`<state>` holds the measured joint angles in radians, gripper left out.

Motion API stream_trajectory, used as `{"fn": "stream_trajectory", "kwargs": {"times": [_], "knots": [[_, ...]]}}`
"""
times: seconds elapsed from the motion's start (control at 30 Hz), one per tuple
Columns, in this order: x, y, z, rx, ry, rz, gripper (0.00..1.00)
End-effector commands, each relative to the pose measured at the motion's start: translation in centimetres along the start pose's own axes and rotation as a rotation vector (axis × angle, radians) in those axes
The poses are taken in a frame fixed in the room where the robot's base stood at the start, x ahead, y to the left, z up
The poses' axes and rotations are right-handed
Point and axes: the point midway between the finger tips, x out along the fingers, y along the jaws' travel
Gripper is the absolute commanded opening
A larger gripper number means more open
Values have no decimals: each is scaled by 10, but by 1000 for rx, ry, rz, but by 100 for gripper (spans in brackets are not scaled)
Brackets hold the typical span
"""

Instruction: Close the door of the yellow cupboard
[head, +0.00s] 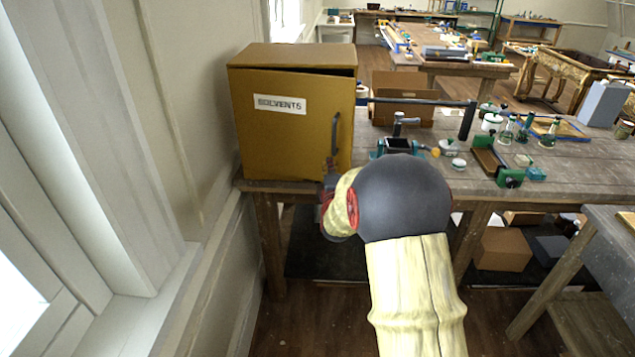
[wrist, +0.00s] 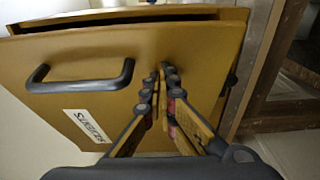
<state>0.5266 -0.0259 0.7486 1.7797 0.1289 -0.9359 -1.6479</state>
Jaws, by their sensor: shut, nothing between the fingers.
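The yellow cupboard (head: 292,57) stands on the left end of the wooden table against the wall. Its door (head: 285,130) carries a SOLVENTS label and a grey handle (head: 335,132) near its right edge. The door is slightly ajar: a dark gap shows along its top, widening to the right. In the wrist view, the door (wrist: 190,45) fills much of the picture, with the handle (wrist: 80,82) left of my fingers. My gripper (wrist: 164,72) is shut and empty, its tips at the door face; contact is unclear. In the head view, my gripper (head: 331,168) is low by the door's right edge, partly hidden by my arm.
An open cardboard box (head: 402,85) and a dark horizontal bar (head: 420,101) are right of the cupboard. Bottles and small tools crowd the table (head: 395,133) further right. The wall (head: 195,100) is close on the left.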

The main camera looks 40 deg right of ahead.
Motion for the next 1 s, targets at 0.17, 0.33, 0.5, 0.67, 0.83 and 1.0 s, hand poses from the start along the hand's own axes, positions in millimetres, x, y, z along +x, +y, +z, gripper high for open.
{"fn": "stream_trajectory", "kwargs": {"times": [0.17,0.33,0.5,0.67,0.83,1.0], "knots": [[39,-2,16,0,-1,1,0],[64,-2,23,-1,0,0,0],[78,0,26,0,0,0,0],[84,0,27,1,0,0,0],[85,2,27,1,0,3,0],[85,4,27,1,0,6,0]]}}
